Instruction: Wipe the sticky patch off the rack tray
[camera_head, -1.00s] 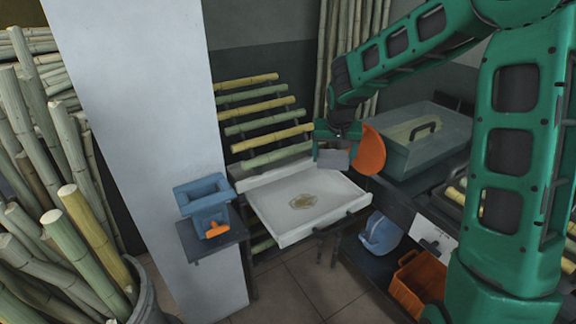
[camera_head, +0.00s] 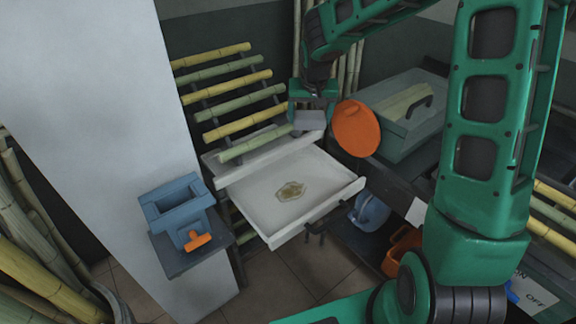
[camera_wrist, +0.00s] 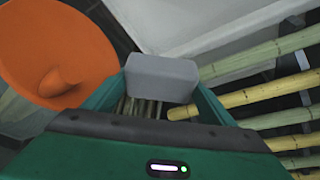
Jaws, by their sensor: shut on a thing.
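The white rack tray (camera_head: 250,186) is pulled out like a drawer in front of the cane rack. The sticky patch (camera_head: 290,191), a brownish-yellow stain, lies near the middle of its floor. My gripper (camera_head: 312,103) is shut on a grey block (camera_head: 309,120), above the tray's back right corner and clear of the patch. In the wrist view, the grey block (camera_wrist: 162,78) sits between the green fingers. The white tray (camera_wrist: 190,22) shows beyond it in that view, but its patch does not.
An orange disc (camera_head: 356,128) stands close to the right of my gripper. A lidded grey-green box (camera_head: 400,112) is further right. Cane poles (camera_head: 232,97) lie on the rack behind. A blue container with an orange handle (camera_head: 175,208) sits on a small shelf left of the tray.

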